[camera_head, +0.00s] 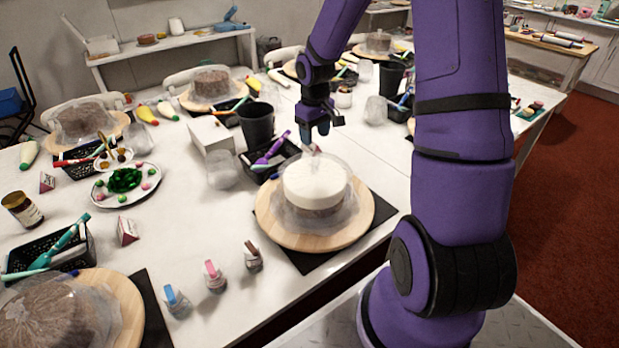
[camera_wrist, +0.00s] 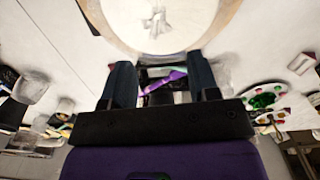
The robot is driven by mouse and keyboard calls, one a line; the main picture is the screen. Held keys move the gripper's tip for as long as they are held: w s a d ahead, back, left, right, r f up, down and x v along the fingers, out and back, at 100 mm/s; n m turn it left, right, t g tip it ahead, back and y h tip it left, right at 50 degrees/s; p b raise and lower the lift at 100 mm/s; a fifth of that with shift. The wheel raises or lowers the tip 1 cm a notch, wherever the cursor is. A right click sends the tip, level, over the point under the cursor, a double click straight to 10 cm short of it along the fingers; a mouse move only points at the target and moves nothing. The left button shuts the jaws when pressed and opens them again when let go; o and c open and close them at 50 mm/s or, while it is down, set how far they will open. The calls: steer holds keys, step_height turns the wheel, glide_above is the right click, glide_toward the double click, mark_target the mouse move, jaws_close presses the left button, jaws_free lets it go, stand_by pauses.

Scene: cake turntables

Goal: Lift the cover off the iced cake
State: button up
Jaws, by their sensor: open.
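The iced cake (camera_head: 316,183), white on top with a darker side, stands on a round wooden turntable (camera_head: 283,234) in the head view. A clear domed cover (camera_head: 346,206) sits over it. The cover's small knob (camera_head: 313,151) is at its top and also shows in the wrist view (camera_wrist: 156,22), above the cake's white top. My gripper (camera_head: 320,133) is open and empty, just above and behind the knob in the head view. In the wrist view the gripper (camera_wrist: 161,72) has its two dark fingers apart, with the knob beyond their tips, not between them.
A black tray with purple tools (camera_head: 268,158), a dark cup (camera_head: 256,124) and a clear cup (camera_head: 222,170) stand left of the cake. Small bottles (camera_head: 214,277) stand at front left. Other covered cakes (camera_head: 85,122) stand farther off. The table edge is close in front.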

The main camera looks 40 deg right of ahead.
mark_target(315, 163)
steer(key=shift+w+d+f, duration=0.1)
steer(key=shift+w+f, duration=0.1)
steer(key=shift+f, duration=0.2)
step_height(315, 163, down, 5)
steer(key=shift+f, duration=0.1)
steer(key=shift+s+f, duration=0.15)
steer(key=shift+f, duration=1.25)
steer(key=shift+s+f, duration=0.1)
steer(key=shift+f, duration=1.25)
steer(key=shift+c, duration=0.5)
jaws_close()
